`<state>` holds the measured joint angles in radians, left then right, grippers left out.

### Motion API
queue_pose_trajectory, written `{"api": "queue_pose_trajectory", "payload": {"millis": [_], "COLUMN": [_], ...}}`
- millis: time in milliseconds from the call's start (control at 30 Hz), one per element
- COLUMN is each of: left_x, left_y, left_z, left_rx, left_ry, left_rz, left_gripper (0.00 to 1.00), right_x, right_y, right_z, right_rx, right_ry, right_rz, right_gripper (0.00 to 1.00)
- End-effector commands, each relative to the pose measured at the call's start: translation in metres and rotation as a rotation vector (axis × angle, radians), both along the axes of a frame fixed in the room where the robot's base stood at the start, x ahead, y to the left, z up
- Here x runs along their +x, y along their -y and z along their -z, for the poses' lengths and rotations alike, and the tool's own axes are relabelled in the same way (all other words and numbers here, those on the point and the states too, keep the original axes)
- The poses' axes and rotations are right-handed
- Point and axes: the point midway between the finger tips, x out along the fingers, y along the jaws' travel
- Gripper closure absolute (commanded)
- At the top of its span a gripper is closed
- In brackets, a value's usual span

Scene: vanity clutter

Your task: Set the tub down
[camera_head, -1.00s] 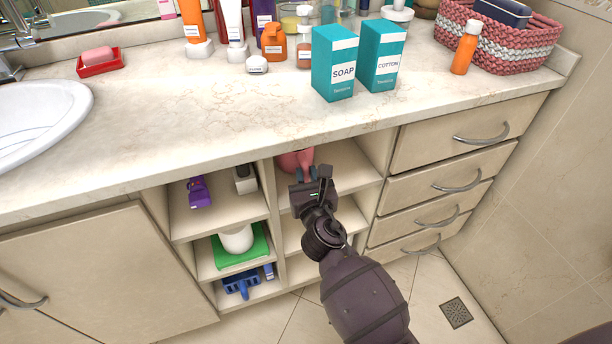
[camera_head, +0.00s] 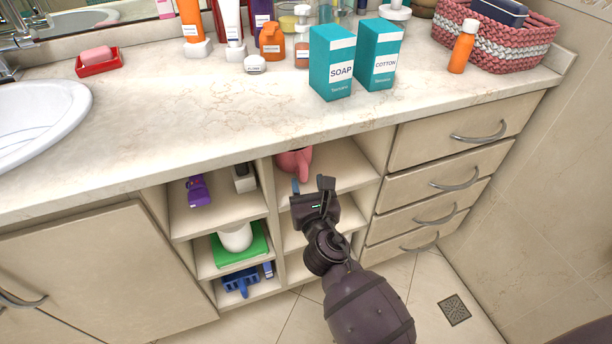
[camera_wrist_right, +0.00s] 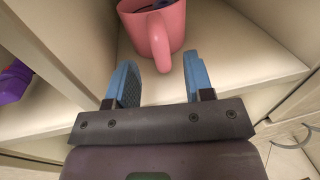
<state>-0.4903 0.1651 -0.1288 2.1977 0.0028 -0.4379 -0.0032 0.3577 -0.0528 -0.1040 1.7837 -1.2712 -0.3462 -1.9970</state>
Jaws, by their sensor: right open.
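The pink tub (camera_head: 294,163), with a handle, stands upright on the upper shelf (camera_head: 340,172) of the open middle compartment. In the right wrist view the tub (camera_wrist_right: 160,32) shows near the top with its handle towards me and something dark inside it. Its top is cut off there, and the counter's edge partly hides it in the head view. My right gripper (camera_head: 311,187) is in front of the shelf, open and empty. In the wrist view its blue fingers (camera_wrist_right: 160,82) are apart, on this side of the handle and clear of it. My left gripper is not in view.
The compartment's left divider (camera_wrist_right: 75,35) is close to the tub. Right of the tub the shelf is clear. A purple item (camera_head: 198,190) lies in the compartment to the left. Drawers (camera_head: 450,180) are at right. The countertop (camera_head: 200,110) overhangs the shelves.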

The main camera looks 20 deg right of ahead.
Motion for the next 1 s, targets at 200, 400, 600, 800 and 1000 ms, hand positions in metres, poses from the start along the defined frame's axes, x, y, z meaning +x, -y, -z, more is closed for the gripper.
{"api": "queue_pose_trajectory", "payload": {"millis": [200,400,600,800,1000], "left_x": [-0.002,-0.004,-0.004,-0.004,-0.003], "left_y": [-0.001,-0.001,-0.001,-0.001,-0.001], "left_z": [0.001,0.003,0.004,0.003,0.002], "left_rx": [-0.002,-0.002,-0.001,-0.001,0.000], "left_ry": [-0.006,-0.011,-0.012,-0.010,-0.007], "left_rz": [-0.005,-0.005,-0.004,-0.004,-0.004], "left_gripper": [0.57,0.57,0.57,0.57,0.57], "right_x": [-0.039,-0.068,-0.083,-0.086,-0.089], "right_y": [-0.005,-0.009,-0.011,-0.012,-0.008], "right_z": [0.001,0.001,0.000,0.000,0.003], "right_rx": [-0.001,-0.001,-0.001,-0.001,0.037], "right_ry": [-0.002,-0.002,-0.001,0.001,-0.006], "right_rz": [0.000,0.000,0.000,0.000,0.002], "right_gripper": [0.52,0.52,0.52,0.52,0.52]}}
